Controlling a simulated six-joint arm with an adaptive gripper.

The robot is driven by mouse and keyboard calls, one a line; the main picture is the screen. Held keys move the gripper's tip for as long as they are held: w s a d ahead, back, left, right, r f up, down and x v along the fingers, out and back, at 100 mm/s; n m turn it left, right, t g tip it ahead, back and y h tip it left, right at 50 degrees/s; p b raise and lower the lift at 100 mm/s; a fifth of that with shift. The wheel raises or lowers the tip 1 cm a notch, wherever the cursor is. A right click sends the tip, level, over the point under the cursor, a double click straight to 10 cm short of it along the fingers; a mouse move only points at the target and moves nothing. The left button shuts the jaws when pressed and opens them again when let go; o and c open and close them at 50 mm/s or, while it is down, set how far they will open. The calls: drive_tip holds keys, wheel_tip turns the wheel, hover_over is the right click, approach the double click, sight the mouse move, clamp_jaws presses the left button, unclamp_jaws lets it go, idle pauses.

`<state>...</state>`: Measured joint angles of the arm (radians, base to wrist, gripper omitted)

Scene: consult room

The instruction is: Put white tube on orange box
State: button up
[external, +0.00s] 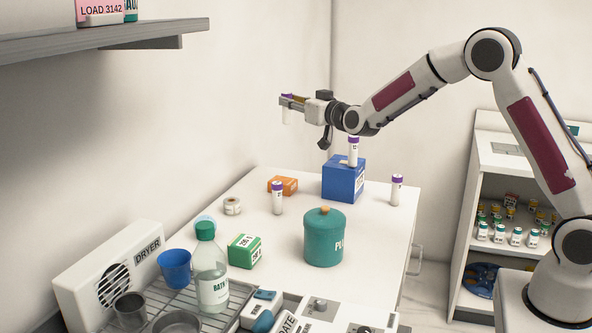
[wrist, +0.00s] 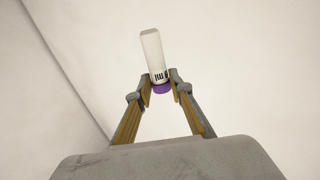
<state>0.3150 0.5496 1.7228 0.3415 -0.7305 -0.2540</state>
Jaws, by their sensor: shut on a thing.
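My gripper (external: 292,101) is raised well above the table near the back wall. It is shut on a white tube with a purple cap, which hangs from the fingertips; the tube (wrist: 152,55) also shows between the fingers in the wrist view (wrist: 160,90). The orange box (external: 283,185) lies on the table, small and low, below the held tube in the external view. Its top looks bare.
The blue box (external: 343,182) stands right of the orange box. A teal jar (external: 324,240), a green box (external: 244,251), a tape roll (external: 232,206) and a bottle (external: 210,275) stand nearer. A shelf (external: 100,40) juts from the upper left wall.

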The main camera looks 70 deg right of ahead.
drive_tip(key=f, duration=0.2)
hover_over(288, 183)
wheel_tip(288, 183, down, 4)
drive_tip(key=f, duration=0.1)
drive_tip(key=shift+w+f+m+h, duration=0.1)
drive_tip(key=shift+f+m+h, duration=0.05)
drive_tip(key=shift+m+h, duration=0.2)
drive_tip(key=shift+f, duration=0.1)
drive_tip(key=shift+f, duration=3)
drive_tip(key=shift+f, duration=1.9)
drive_tip(key=shift+f, duration=0.1)
